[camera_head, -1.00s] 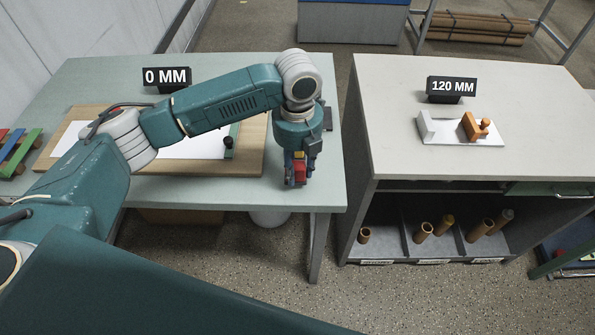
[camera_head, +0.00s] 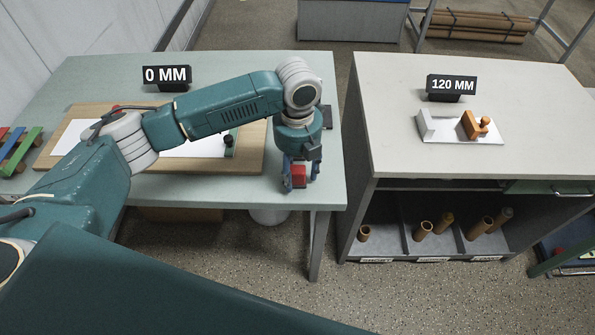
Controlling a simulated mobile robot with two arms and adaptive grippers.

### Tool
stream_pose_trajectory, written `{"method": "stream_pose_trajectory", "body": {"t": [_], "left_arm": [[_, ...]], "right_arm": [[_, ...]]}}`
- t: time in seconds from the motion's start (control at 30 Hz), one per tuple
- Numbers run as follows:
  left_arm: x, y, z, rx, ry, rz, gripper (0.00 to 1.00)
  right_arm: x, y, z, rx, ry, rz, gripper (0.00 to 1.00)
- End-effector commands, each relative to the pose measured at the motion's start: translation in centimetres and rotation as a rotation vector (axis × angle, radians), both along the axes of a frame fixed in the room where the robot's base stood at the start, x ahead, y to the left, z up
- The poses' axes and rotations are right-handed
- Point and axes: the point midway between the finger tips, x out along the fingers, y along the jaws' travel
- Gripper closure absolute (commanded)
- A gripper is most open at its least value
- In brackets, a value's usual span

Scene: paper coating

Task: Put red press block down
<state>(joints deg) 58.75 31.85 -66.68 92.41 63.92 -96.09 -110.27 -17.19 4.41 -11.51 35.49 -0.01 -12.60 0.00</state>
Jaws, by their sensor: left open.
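The red press block (camera_head: 298,173) stands on the left table (camera_head: 222,193) near its front right corner. My left gripper (camera_head: 300,184) is over the block from above, with its fingers apart on either side of it. Whether a finger touches the block I cannot tell. My right gripper does not show.
A wooden board (camera_head: 245,165) with a white sheet (camera_head: 190,150) lies left of the gripper, partly hidden by my arm. Red, blue and green bars (camera_head: 22,152) lie at the far left. The right table (camera_head: 400,75) holds an orange tool (camera_head: 475,125) on a white plate. A gap separates the tables.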

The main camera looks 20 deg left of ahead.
Motion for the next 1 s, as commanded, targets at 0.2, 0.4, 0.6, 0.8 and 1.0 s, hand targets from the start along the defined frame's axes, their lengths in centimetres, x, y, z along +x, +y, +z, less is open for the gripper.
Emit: {"method": "stream_pose_trajectory", "body": {"t": [0.2, 0.4, 0.6, 0.8, 1.0], "left_arm": [[0.2, 0.0, 3.8, -0.001, -0.008, 0.0, 0.5], [0.2, -0.1, 8.1, -0.001, -0.005, 0.0, 0.5], [0.1, -0.1, 11.0, 0.0, -0.003, 0.0, 0.5], [0.0, 0.0, 11.8, 0.0, -0.001, 0.001, 0.5], [0.0, 0.0, 11.8, 0.0, -0.001, 0.001, 0.5]], "right_arm": [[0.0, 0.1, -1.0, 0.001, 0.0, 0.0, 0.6], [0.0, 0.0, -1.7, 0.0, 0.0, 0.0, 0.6], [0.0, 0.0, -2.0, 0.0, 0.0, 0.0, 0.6], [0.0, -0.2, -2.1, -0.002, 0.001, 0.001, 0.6], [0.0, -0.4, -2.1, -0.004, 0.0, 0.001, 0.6]]}}
